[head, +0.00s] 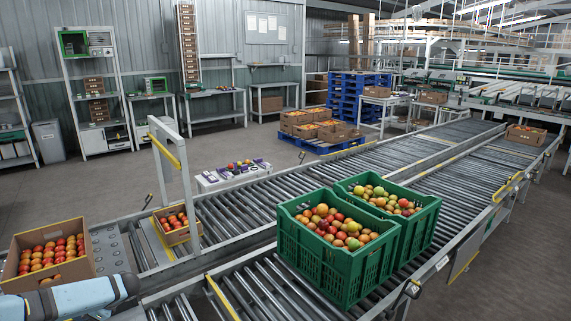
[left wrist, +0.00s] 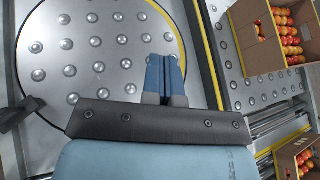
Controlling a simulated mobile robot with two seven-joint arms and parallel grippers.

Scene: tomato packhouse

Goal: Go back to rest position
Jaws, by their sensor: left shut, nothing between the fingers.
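My left gripper (left wrist: 165,78) shows in the left wrist view, its two blue fingers together with nothing between them. It is over a studded metal plate (left wrist: 100,68) with a round yellow outline and touches no box. In the head view only part of my light blue left arm shows at the lower left, in front of a cardboard box of tomatoes (head: 48,273); the gripper itself is out of that view. My right gripper is in neither view.
A small tomato box (head: 178,239) sits beside a metal frame (head: 186,175). In the left wrist view, tomato boxes (left wrist: 258,50) (left wrist: 287,158) lie to the right.

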